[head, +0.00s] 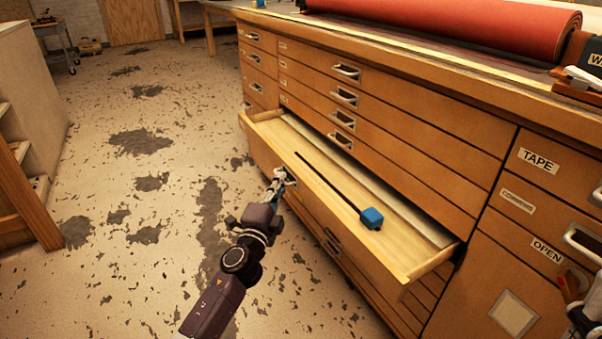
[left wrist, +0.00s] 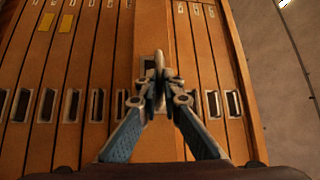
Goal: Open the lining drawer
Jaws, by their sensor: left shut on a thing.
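The lining drawer (head: 372,248), a wide wooden drawer, stands pulled out of the cabinet. Its inside is visible, with a blue block (head: 372,218) on a thin black rod and a long pale strip along the back. My left gripper (head: 280,178) is at the left part of the drawer front, shut on its handle. In the left wrist view my left gripper (left wrist: 158,88) has its fingers closed together at the handle, which they largely hide. My right gripper (head: 585,318) shows only partly at the lower right edge; its fingers cannot be made out.
The wooden cabinet (head: 420,125) has several shut drawers with metal handles above and below. A red roll (head: 450,22) lies on its top. A drawer labelled TAPE (head: 538,160) is at the right. The stained floor (head: 130,230) left of the open drawer is clear.

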